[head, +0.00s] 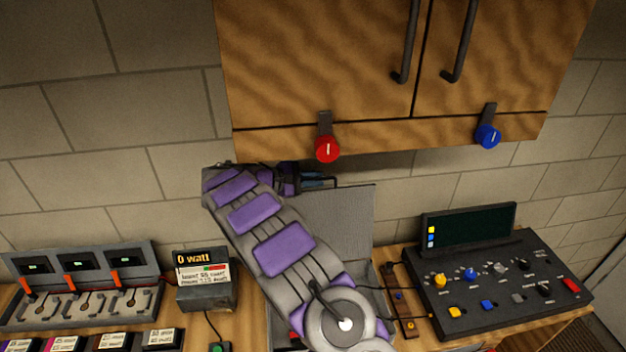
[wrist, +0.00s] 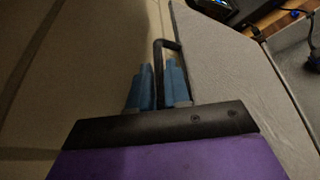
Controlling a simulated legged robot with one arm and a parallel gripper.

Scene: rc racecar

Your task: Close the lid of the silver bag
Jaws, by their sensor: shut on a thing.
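The silver bag's lid (head: 345,215) is a grey textured panel standing up, open, under the wall cabinet. It also fills the right part of the wrist view (wrist: 225,80). My gripper (head: 318,182) is at the top edge of the lid. In the wrist view its blue fingers (wrist: 158,80) are shut around a thin black handle (wrist: 167,43) that hooks over to the lid's edge. The bag's body (head: 372,290) is below, mostly hidden by my arm. Part of the bag's inside also shows at the right of the wrist view.
A wooden wall cabinet (head: 400,70) with a red knob (head: 327,149) and a blue knob (head: 488,136) hangs just above my gripper. A black control console (head: 500,285) stands right of the bag. A small "0 watt" box (head: 205,285) and a charger unit (head: 80,285) stand left.

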